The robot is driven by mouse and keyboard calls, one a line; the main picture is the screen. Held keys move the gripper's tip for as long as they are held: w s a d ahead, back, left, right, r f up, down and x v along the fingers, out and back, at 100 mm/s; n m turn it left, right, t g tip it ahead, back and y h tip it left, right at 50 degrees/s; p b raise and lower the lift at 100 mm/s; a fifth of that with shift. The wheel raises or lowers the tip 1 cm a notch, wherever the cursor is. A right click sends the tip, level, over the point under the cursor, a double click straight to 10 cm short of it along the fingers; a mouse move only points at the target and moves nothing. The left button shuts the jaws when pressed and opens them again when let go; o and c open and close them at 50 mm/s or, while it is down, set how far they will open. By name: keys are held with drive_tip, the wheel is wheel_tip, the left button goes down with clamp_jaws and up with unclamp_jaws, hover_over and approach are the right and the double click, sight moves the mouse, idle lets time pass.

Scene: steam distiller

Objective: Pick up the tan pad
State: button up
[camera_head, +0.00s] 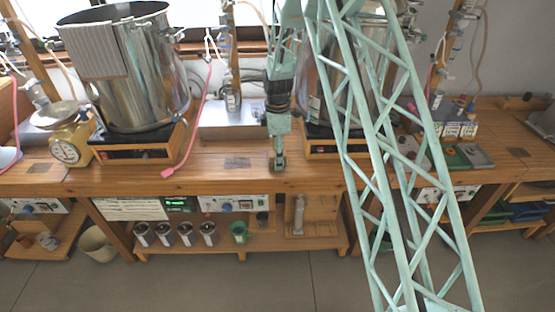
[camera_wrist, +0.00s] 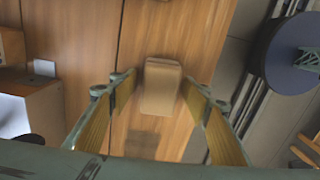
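The tan pad (camera_wrist: 161,88) is a small light-brown block with rounded edges, seen in the wrist view over the wooden bench top (camera_wrist: 90,35). My gripper (camera_wrist: 160,84) has its two fingers spread, one on each side of the pad, with the tips close to its sides. A narrow gap seems to show beside each tip; I cannot tell whether either touches. In the head view my gripper (camera_head: 279,163) points down at the front part of the bench, and I cannot make out the pad there.
A large steel pot (camera_head: 138,75) on a heater stands at the left, and another is partly hidden behind my arm. A pink-tipped hose (camera_head: 187,140) hangs left of the gripper. Several cups (camera_head: 186,234) stand on the lower shelf. The bench's front edge is close to the gripper.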

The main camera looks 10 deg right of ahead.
drive_tip(key=c, duration=0.8)
drive_tip(key=shift+r, duration=0.1)
drive_tip(key=shift+r+p, duration=0.5)
drive_tip(key=shift+r, duration=1.15)
drive_tip(key=s, duration=0.5)
drive_tip(key=s+r+p, duration=0.1)
drive_tip(key=s, duration=1)
drive_tip(key=shift+r+p, duration=0.25)
drive_tip(key=shift+p, duration=0.05)
drive_tip(key=shift+o, duration=1.4)
drive_tip(key=shift+c, duration=1.1)
